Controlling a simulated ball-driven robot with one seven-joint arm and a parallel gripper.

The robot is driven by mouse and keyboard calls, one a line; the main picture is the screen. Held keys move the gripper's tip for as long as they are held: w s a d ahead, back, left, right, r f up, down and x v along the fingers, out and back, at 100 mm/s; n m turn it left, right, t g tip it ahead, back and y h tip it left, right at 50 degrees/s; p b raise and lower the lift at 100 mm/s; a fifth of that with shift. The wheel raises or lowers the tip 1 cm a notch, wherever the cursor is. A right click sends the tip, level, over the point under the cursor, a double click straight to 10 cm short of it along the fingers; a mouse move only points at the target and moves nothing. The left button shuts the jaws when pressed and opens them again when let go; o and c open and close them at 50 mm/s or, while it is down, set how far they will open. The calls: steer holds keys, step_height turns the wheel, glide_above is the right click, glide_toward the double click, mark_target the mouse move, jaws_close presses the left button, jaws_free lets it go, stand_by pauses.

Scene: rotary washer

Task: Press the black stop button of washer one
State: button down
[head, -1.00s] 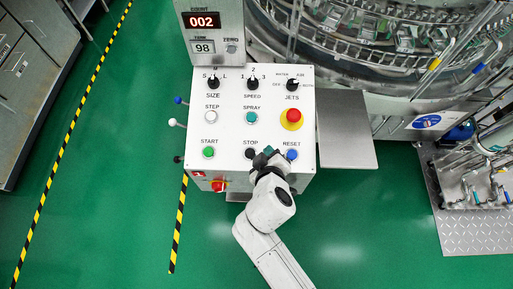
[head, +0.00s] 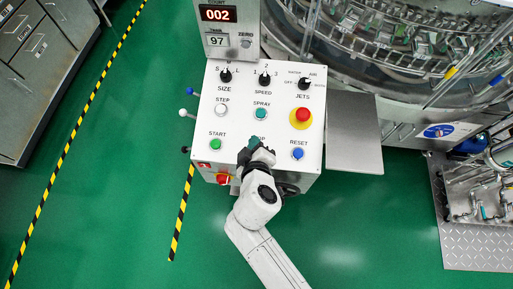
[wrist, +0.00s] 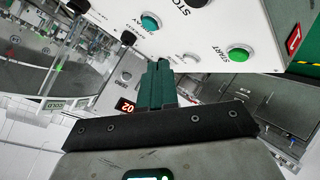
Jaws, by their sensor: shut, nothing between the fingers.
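The white control panel (head: 230,127) carries several buttons and knobs. My gripper (head: 255,142) is over its lower middle, with the dark green fingers together and nothing between them. In the head view it hides the black stop button and part of its label. In the wrist view the panel looks upside down, and a black button (wrist: 196,3) beside the STOP lettering is cut by the top edge. My fingertips (wrist: 161,63) show below it there, apart from it in the picture. I cannot tell whether they touch the panel.
The green start button (head: 215,144) is left of my gripper and the blue reset button (head: 298,153) is right. The teal spray button (head: 261,114) is above it. A red emergency button (head: 303,115) is at upper right. A metal side shelf (head: 354,145) adjoins the panel.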

steer(key=f+b, duration=0.2)
steer(key=w+f+b, duration=0.1)
steer(key=f+b, duration=0.1)
steer(key=f, duration=0.1)
steer(key=w+f+b, duration=0.1)
steer(key=f+b, duration=0.1)
steer(key=shift+f, duration=0.2)
stand_by(1.8)
steer(key=shift+w+f+b, duration=0.1)
steer(key=shift+f+b, duration=0.25)
steer(key=shift+b, duration=0.1)
steer(key=shift+w+f+b, duration=0.1)
steer(key=shift+f+b, duration=0.3)
steer(key=shift+f, duration=0.05)
stand_by(0.6)
steer(key=shift+r, duration=0.1)
steer(key=shift+s+r+p, duration=0.2)
steer(key=shift+r+p, duration=0.45)
steer(key=shift+r, duration=0.1)
steer(key=r+p, duration=0.2)
steer(key=s+r+p, duration=0.1)
steer(key=r+p, duration=0.1)
steer(key=shift+s+r, duration=0.15)
steer(key=shift+r, duration=0.25)
